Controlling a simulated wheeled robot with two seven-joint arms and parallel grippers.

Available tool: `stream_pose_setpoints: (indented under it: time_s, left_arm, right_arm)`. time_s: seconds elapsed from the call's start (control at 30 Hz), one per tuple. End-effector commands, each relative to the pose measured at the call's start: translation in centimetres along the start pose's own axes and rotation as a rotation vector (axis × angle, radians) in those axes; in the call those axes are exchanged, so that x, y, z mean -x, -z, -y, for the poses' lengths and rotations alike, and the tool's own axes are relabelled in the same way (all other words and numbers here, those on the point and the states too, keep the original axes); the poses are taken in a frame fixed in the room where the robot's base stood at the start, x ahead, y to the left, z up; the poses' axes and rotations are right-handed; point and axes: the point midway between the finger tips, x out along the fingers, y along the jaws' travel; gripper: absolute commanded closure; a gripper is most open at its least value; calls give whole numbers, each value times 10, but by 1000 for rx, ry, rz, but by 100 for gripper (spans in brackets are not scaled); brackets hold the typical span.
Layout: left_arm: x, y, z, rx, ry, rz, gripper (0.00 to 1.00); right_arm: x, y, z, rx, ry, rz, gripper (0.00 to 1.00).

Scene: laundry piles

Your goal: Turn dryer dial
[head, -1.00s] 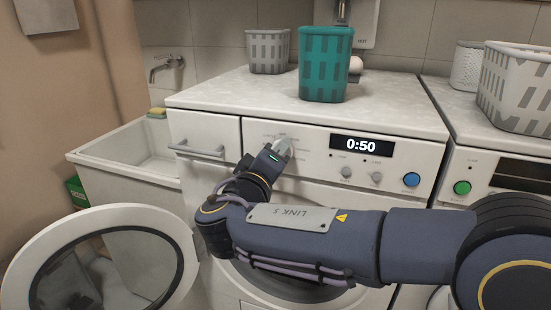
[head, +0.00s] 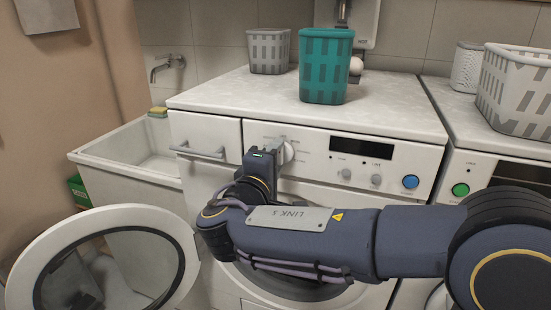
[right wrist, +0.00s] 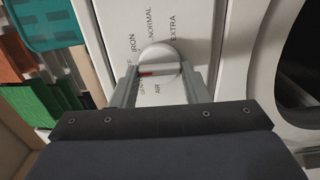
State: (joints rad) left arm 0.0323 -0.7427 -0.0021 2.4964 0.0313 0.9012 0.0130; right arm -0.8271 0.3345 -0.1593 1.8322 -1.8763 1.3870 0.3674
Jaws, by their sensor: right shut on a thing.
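The dryer dial (head: 287,152) is a round pale knob on the white front panel, left of the display. My right gripper (head: 276,156) is shut on it, and the wrist partly hides it in the head view. In the right wrist view the dial (right wrist: 160,55) sits between the two grey fingers of the right gripper (right wrist: 160,76). Labels including NORMAL, EXTRA and AIR ring it. A red mark shows on the dial's left side. The display (head: 361,147) is dark. My left gripper is not in view.
The round door (head: 40,235) stands open at the lower left. A teal basket (head: 326,68) and a grey basket (head: 269,52) stand on the machine top. A second machine with a white basket (head: 515,90) is at right. A sink (head: 125,150) is at left.

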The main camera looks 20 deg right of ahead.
Motion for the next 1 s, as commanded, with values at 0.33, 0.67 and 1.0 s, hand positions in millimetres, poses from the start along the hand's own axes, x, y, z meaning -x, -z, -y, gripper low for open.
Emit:
stream_pose_setpoints:
  time_s: [0.33,0.67,1.0]
  left_arm:
    - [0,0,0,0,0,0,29]
    - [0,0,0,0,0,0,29]
    - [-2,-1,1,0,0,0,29]
  right_arm:
    - [0,0,1,2,1,-1,57]
    - [0,0,0,1,0,-1,37]
    - [29,1,1,0,-1,-5,37]
